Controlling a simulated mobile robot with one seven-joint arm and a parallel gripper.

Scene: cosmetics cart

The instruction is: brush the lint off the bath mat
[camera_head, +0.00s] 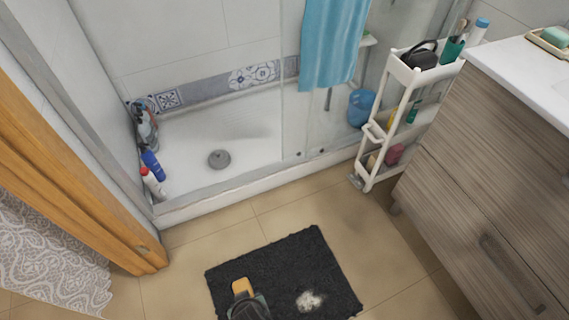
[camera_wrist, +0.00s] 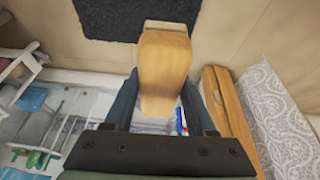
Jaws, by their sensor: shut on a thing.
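The bath mat (camera_head: 285,262) is dark grey and lies flat on the tiled floor; part of it shows at the top of the wrist view (camera_wrist: 115,18). A clump of whitish lint (camera_head: 310,301) lies on its right part and is not visible in the wrist view. My gripper (camera_head: 247,303) is shut on a wooden brush (camera_head: 242,286) over the mat's left part, to the left of the lint. In the wrist view the brush (camera_wrist: 164,62) is between my fingers, with a pale edge at its far end. I cannot tell whether it touches the mat.
A white slim cart (camera_head: 374,130) with toiletries stands beyond the mat, beside the wood-grain vanity (camera_head: 490,190) at right. The shower tray (camera_head: 235,125) has a raised edge behind the mat. An orange-brown door frame (camera_head: 75,140) is at left. Bare floor surrounds the mat.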

